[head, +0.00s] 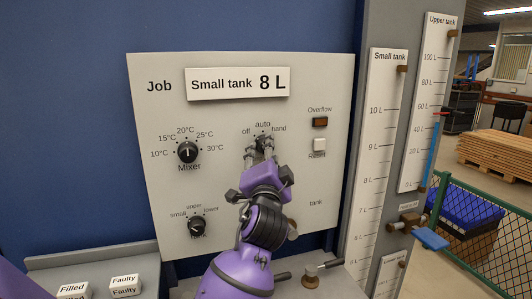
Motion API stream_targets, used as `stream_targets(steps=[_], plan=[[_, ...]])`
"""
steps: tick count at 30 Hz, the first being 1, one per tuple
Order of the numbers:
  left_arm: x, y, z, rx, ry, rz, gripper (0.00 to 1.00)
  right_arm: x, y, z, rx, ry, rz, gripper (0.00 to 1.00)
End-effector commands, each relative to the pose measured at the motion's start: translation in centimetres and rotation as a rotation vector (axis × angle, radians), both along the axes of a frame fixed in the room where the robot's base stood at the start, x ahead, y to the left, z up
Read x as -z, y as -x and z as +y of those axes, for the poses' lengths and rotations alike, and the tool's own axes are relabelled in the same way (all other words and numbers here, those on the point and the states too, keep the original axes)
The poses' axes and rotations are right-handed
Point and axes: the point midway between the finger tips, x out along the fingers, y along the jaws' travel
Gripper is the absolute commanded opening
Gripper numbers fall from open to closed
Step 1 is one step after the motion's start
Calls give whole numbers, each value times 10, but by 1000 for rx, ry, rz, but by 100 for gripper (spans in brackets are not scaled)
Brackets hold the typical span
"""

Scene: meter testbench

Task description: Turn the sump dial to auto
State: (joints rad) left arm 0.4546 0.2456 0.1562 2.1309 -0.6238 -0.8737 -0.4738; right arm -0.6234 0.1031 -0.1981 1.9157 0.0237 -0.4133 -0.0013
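The sump dial (262,141) is on the grey panel, under the marks "off", "auto" and "hand". It is a dark knob, mostly covered by my gripper, and its pointer cannot be read. My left gripper (260,147) reaches up from below in the head view, with its two grey fingertips at the dial, one on each side. The fingers are only partly apart, and I cannot tell whether they touch the knob. The dial's name label is hidden behind the gripper. My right gripper is not in view.
The mixer dial (187,152) is left of the gripper, and the tank dial (196,225) is lower left. Brass valves (312,272) stand below. Label blocks (125,286) lie at lower left.

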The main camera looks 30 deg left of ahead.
Motion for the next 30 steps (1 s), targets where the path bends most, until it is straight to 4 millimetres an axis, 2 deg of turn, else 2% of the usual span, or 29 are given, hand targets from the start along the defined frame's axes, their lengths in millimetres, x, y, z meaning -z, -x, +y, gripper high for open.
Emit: stream_targets(steps=[4, 11, 21, 30], plan=[[-2, -7, 5, 1, 0, -1, 41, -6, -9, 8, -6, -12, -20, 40], [-1, -8, 5, 1, 1, 0, 41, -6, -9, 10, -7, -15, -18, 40], [0, -8, 4, 2, 2, 3, 2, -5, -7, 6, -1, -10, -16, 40], [2, -9, 4, 3, -28, 42, 2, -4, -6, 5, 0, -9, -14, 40]])
